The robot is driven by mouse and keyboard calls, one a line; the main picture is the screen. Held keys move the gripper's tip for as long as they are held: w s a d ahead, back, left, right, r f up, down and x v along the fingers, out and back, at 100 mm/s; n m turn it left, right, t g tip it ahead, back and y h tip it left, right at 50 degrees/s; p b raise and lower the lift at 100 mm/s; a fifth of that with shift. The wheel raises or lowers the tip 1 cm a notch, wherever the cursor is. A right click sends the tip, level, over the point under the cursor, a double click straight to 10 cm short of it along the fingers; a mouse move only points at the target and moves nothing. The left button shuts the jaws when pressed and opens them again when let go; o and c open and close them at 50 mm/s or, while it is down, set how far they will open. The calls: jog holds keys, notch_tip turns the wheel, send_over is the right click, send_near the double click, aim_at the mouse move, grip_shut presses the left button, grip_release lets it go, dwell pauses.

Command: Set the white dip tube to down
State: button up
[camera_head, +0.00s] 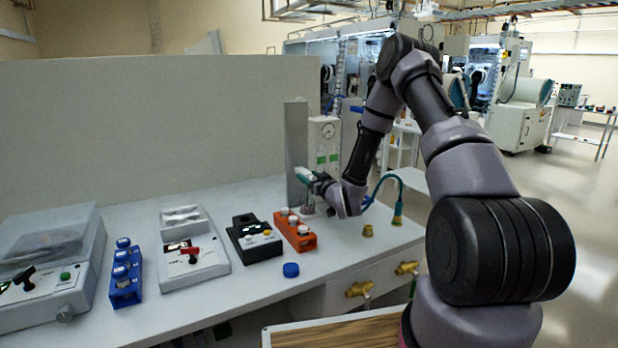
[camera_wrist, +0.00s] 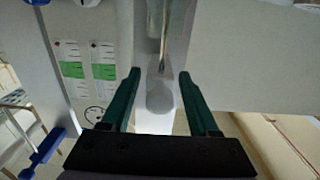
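My gripper (camera_head: 308,176) is at the far end of the bench, beside a tall grey post (camera_head: 296,140). In the wrist view my gripper (camera_wrist: 162,100) has its two green fingers apart. A pale rounded part (camera_wrist: 160,96) shows between the fingers, with visible gaps on both sides. A thin metallic rod (camera_wrist: 165,45) lies in line with it. The pale part may belong to the white dip tube, but I cannot tell for sure. In the head view the fingers and wrist hide most of the spot, and the tube's height setting cannot be made out.
An orange block with white caps (camera_head: 295,232), a black device (camera_head: 254,238), a white instrument (camera_head: 192,256) and a blue rack (camera_head: 125,275) stand along the bench. A blue cap (camera_head: 291,270) lies in front. A teal hose (camera_head: 385,178) and brass fittings (camera_head: 368,231) are right of my gripper.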

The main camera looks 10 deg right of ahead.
jog(key=v, duration=1)
jog(key=shift+s, duration=0.4)
jog(key=shift+d, duration=0.1)
jog(key=s+d+r+m+g+h, duration=0.2)
jog(key=d+r+g+h, duration=0.1)
jog(key=r, duration=0.6)
jog(key=s+d+r+m+g+h, duration=0.1)
jog(key=s+d+r+g+h, duration=0.15)
jog(key=r, duration=0.65)
jog(key=s+a+r+m+g+y, duration=0.1)
jog(key=s+r, duration=0.4)
jog(key=s, duration=0.8)
jog(key=s+a+r+m+g+y, duration=0.1)
jog(key=s+r+m+g, duration=0.2)
jog(key=s, duration=1.1)
notch_tip(320, 180, up, 3)
jog(key=shift+s+a+r+m+g, duration=0.15)
jog(key=shift+s+a+m+g, duration=0.05)
jog(key=shift+m+g, duration=0.2)
